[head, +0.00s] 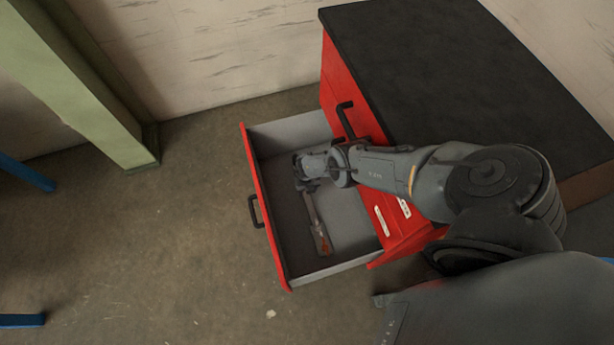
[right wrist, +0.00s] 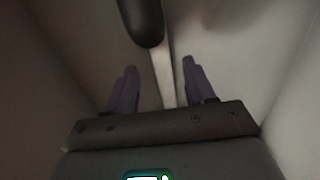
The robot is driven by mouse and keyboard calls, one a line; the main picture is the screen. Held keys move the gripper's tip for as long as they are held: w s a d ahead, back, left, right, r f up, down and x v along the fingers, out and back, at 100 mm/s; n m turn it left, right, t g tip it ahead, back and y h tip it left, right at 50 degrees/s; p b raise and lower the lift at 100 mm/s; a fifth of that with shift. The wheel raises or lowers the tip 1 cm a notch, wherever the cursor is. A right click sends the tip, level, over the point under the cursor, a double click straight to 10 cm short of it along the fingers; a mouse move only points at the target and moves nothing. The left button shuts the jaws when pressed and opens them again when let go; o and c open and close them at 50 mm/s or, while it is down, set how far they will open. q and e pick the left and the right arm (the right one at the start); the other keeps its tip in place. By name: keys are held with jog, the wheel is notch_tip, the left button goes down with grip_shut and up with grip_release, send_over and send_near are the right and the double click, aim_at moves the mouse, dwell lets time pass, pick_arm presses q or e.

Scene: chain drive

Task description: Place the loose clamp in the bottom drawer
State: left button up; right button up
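The clamp (head: 315,222) is a long grey bar with an orange-brown end, inside the open bottom drawer (head: 259,205) of the red cabinet. It appears to lie along the drawer floor. My right gripper (head: 303,180) reaches down into the drawer at the clamp's far end and hides part of it. In the right wrist view my right gripper (right wrist: 159,82) has its purple fingers apart. The clamp's pale bar (right wrist: 164,74) shows between them with gaps on both sides, and its dark handle (right wrist: 142,22) lies beyond. My left gripper is not in view.
The red cabinet (head: 345,85) with a black top (head: 460,70) stands at the right, with a black handle (head: 345,120) above the drawer. A green post (head: 85,85) stands at the left. The floor (head: 160,235) left of the drawer is clear.

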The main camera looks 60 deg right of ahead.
jog(key=shift+r, duration=0.1)
notch_tip(320, 180, up, 13)
jog(key=p, duration=1.1)
jog(key=shift+p, duration=0.35)
